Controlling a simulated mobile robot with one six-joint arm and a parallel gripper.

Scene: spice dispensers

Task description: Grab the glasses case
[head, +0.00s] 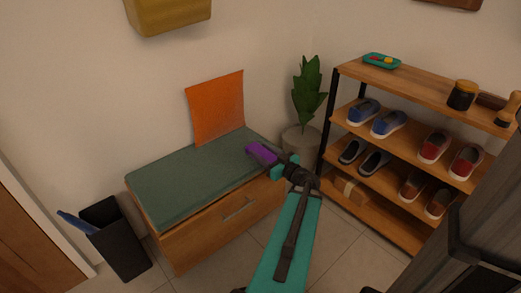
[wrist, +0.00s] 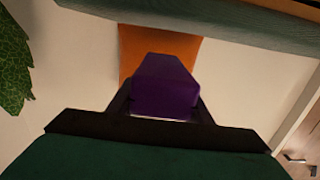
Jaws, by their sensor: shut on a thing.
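A purple glasses case (head: 261,154) shows at the end of my arm in the head view, over the right part of the green bench cushion. In the wrist view the purple case (wrist: 165,88) sits between the two dark fingers of my gripper (wrist: 165,105). My gripper (head: 282,163) is shut on the case. The wrist view suggests the case is held off the cushion, but the exact gap cannot be told. The gripper hides part of the case.
The bench cushion (head: 185,178) holds an orange pillow (head: 215,108) against the wall. A potted plant (head: 307,95) stands behind my gripper. A shoe rack (head: 420,157) with several shoes is at the right. A dark bin (head: 117,240) stands left of the bench. Floor in front is open.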

